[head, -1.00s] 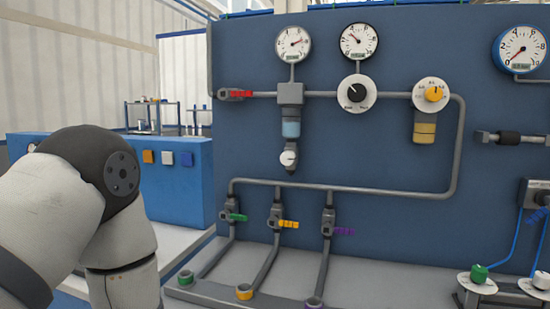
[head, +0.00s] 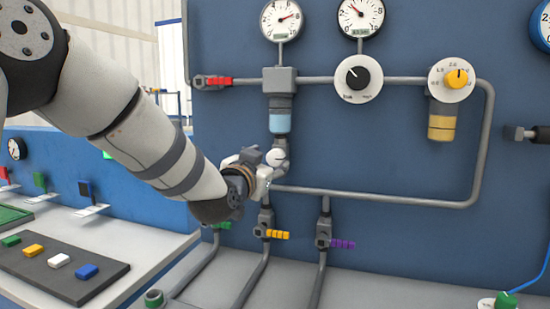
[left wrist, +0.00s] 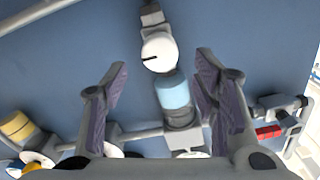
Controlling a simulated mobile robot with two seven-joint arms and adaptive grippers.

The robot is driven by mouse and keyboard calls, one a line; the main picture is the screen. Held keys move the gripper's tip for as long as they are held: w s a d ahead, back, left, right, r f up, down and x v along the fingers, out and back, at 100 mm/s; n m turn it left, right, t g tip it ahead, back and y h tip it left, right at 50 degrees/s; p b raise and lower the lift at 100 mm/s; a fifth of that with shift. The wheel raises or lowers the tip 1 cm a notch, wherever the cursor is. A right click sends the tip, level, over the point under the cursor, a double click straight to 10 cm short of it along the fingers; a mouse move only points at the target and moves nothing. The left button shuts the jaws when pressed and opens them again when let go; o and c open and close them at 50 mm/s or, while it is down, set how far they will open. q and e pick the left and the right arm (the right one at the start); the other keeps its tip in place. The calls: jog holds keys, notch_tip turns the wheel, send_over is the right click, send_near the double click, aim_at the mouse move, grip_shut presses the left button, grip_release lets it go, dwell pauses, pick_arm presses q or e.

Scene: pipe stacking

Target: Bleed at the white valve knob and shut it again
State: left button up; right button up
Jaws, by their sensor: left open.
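The white valve knob (head: 275,157) sits below the blue-bowled filter (head: 280,118) on the blue panel. In the left wrist view the white knob (left wrist: 160,52) shows a dark pointer line, with the light-blue bowl (left wrist: 173,92) beside it. My left gripper (head: 262,168) is at the knob in the head view and partly covers its surroundings. In the left wrist view the left gripper (left wrist: 162,72) is open, with its two fingers on either side of the bowl and the knob just beyond the tips. Nothing is between the pads that I can see gripped. My right gripper is not in view.
Gauges (head: 282,20) and a black dial (head: 358,77) are above. A red-handled valve (head: 212,81) is left of the filter. Grey pipes, a yellow-handled valve (head: 277,235) and a purple-handled valve (head: 341,244) lie below. Open panel face is right of the knob.

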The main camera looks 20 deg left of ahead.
aim_at(274, 157)
pick_arm(q)
jog(key=shift+w+d, duration=0.1)
jog(key=shift+w, duration=2.3)
jog(key=shift+c, duration=0.6)
jog(key=c, duration=1)
jog(key=shift+c, duration=0.2)
